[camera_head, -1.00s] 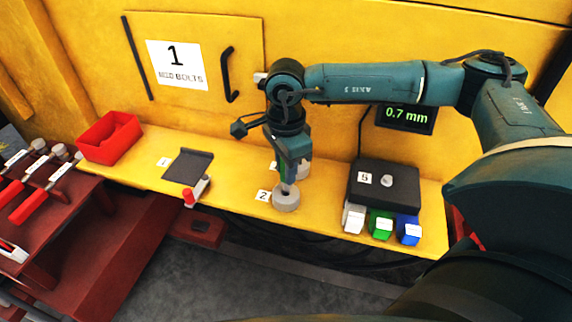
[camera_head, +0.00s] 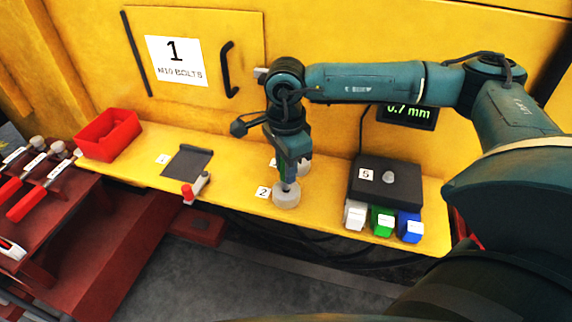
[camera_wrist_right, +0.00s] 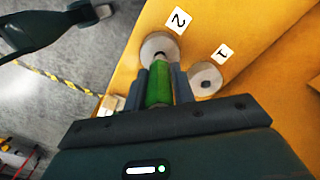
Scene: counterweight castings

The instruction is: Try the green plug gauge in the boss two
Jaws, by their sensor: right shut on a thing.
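My right gripper (camera_head: 289,173) is shut on the green plug gauge and points down over boss two. My left gripper is not in view in the head view.
Boss one (camera_wrist_right: 206,78) stands close beside boss two. A black block (camera_head: 385,182) with white, green and blue blocks in front is to the right. A red bin (camera_head: 108,137) and a dark plate (camera_head: 188,163) are to the left. A display (camera_head: 406,114) hangs behind.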

